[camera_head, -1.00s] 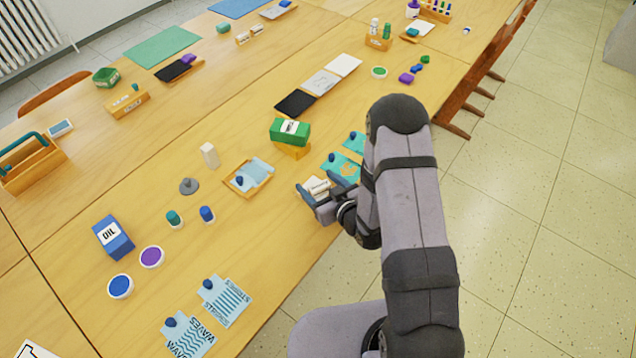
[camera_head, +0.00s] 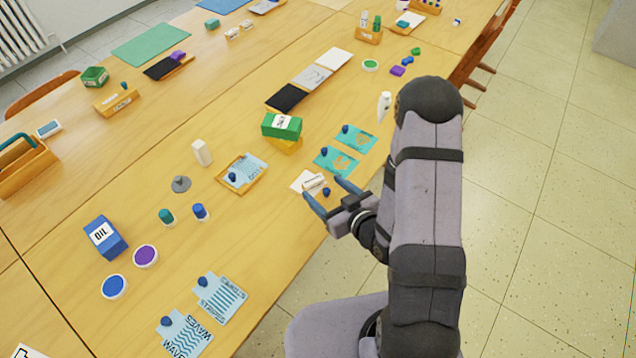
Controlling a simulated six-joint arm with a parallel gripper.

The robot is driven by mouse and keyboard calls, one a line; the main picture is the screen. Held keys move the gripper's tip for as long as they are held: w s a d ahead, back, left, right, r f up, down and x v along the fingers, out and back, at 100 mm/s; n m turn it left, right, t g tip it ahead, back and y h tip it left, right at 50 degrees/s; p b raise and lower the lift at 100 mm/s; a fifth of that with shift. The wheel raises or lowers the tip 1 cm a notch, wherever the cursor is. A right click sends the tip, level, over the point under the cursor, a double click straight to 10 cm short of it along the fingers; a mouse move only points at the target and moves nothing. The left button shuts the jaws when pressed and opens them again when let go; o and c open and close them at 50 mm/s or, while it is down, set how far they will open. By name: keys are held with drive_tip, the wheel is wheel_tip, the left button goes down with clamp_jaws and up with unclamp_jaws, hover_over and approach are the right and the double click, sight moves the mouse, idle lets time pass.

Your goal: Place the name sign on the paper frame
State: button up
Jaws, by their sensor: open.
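A small pale piece with dark marks, which looks like the name sign (camera_head: 314,181), lies at the table's near right edge. It rests on or against a white sheet (camera_head: 300,184); I cannot tell whether this sheet is the paper frame. A small dark blue knob (camera_head: 326,192) sits just below the sign. My gripper (camera_head: 331,194) is open, its two blue fingers apart on the near side of the sign, with the knob showing between them. Nothing is seen held. An orange-rimmed tray (camera_head: 233,186) with a light blue patterned sheet lies to the left.
Teal cards with blue knobs (camera_head: 334,163) lie just above my gripper. A green box (camera_head: 281,126) stands on a yellow block behind. A white eraser-like block (camera_head: 202,152) and a grey knob (camera_head: 181,184) stand farther left. Striped cards (camera_head: 221,297) lie at the lower left.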

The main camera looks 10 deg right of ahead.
drive_tip(key=shift+p+v, duration=1.55)
drive_tip(key=shift+v, duration=0.35)
drive_tip(key=shift+w+r, duration=0.1)
drive_tip(key=shift+w+d+f+g, duration=0.25)
drive_tip(key=shift+f+g, duration=0.05)
drive_tip(key=shift+g, duration=0.3)
drive_tip(key=s+d+r+m+g+h, duration=0.2)
drive_tip(key=s+d+r+g+h, duration=0.1)
drive_tip(key=d+g+h, duration=0.3)
drive_tip(key=s+a+r+m+g+y, duration=0.1)
drive_tip(key=s+a+r+m+g, duration=0.1)
drive_tip(key=s+r+g, duration=0.3)
drive_tip(key=s+a+r, duration=0.1)
drive_tip(key=s+r, duration=0.3)
drive_tip(key=s, duration=0.3)
drive_tip(key=shift+s+a+m, duration=0.15)
drive_tip(key=shift+a+m, duration=0.15)
